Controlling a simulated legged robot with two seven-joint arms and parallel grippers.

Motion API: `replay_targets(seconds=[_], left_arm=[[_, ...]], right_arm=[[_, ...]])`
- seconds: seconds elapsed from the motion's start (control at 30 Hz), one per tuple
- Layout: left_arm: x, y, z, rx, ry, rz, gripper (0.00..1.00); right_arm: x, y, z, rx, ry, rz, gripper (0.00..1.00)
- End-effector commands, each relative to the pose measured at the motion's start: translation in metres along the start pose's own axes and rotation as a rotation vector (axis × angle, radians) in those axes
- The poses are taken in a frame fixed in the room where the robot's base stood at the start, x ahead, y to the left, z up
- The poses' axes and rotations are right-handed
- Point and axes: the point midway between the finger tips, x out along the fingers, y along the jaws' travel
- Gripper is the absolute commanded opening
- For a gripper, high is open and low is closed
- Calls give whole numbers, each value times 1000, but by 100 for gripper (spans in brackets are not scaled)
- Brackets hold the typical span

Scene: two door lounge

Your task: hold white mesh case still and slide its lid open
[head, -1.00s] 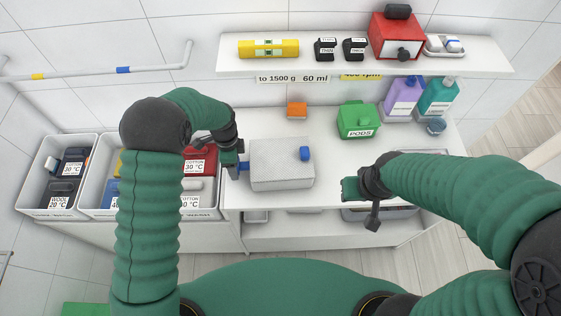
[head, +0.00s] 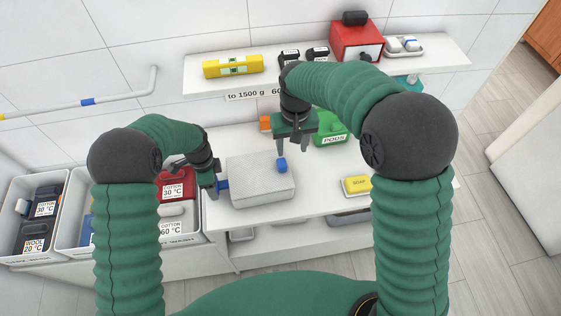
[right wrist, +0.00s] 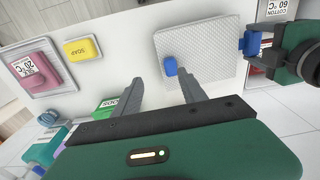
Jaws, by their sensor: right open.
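The white mesh case (head: 250,185) lies on the white counter. A blue knob (head: 282,166) stands on its top near the right edge, and a blue tab (head: 222,184) sticks out from its left side. My left gripper (head: 217,184) is at that tab; whether its fingers press on it is unclear. My right gripper (head: 293,145) is open and empty, fingers pointing down, above and just behind the knob. In the right wrist view the knob (right wrist: 171,67) shows just beyond the fingers, apart from them.
A green pods box (head: 332,128) and an orange block (head: 266,122) stand behind the case. A yellow soap pack (head: 357,185) lies to its right. A shelf (head: 205,88) overhangs the back. Laundry bins (head: 68,235) stand left. The counter between case and soap is clear.

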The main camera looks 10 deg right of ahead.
Motion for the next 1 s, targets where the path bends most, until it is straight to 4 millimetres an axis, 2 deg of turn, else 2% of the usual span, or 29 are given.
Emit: replay_targets(seconds=[0.03, 0.1, 0.27, 0.37, 0.7, 0.83, 1.0], left_arm=[[1, 1, 1, -1, -1, 1, 28], [1, 1, 1, -1, -2, 1, 28], [2, 2, 2, 0, -3, 2, 28], [2, 2, 2, 0, -3, 2, 28], [2, 2, 1, 0, -2, 3, 28], [2, 2, 1, 0, -2, 3, 28], [2, 2, 1, -1, -2, 3, 28]], right_arm=[[1, -9, -11, -5, -13, 1, 49], [1, -16, -19, -6, -28, 3, 49], [5, -23, -26, -8, -43, 5, 49], [18, -23, -25, -7, -45, 6, 49], [97, -22, -22, -7, -44, 6, 49], [114, -22, -22, -7, -41, 6, 49], [120, -22, -22, -7, -39, 5, 49]])
